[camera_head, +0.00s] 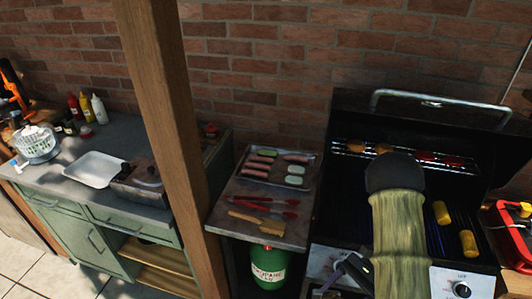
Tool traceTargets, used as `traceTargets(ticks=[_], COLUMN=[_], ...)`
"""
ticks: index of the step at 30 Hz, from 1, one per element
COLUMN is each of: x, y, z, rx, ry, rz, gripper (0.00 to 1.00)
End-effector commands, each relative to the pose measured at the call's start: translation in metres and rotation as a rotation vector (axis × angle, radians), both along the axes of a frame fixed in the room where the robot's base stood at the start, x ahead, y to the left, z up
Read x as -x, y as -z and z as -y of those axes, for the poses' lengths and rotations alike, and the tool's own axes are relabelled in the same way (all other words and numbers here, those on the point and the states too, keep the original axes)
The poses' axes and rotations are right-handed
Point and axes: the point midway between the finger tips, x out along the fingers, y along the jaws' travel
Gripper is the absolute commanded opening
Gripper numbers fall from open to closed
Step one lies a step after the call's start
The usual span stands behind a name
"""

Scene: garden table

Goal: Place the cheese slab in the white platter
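The white platter (95,169) is a shallow rectangular dish on the grey counter at the left, and no contents show in it. I cannot pick out a cheese slab for certain. Two small pale pieces (294,175) lie at the right of a metal tray, too small to identify. A streaky yellow-green arm link of mine with a dark rounded joint rises in front of the grill. A dark part (356,268) beside its lower left may be my gripper. Its fingers cannot be made out, nor whether it holds anything.
A wooden post (170,130) stands between the counter and the grill. The metal tray (308,182) holds several food pieces, with red tongs (265,202) and a brush (256,222) in front. The grill (345,200) is open with corn (468,243) on it. Bottles (87,106) stand behind the platter.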

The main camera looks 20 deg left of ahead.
Motion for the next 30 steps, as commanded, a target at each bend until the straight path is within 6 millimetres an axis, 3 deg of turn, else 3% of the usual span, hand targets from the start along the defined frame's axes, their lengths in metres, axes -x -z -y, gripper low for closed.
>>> traceTargets(ticks=[6, 14, 23, 30], x=[-0.036, -0.091, -0.157, -0.202], y=[0.014, 0.023, 0.027, 0.024], z=[-0.029, -0.04, -0.016, 0.027], rx=[-0.001, 0.002, 0.009, 0.014], ry=[0.411, 0.875, 1.381, 1.776], rz=[-0.004, -0.006, -0.004, 0.002], gripper=[0.45, 0.45, 0.45, 0.45])
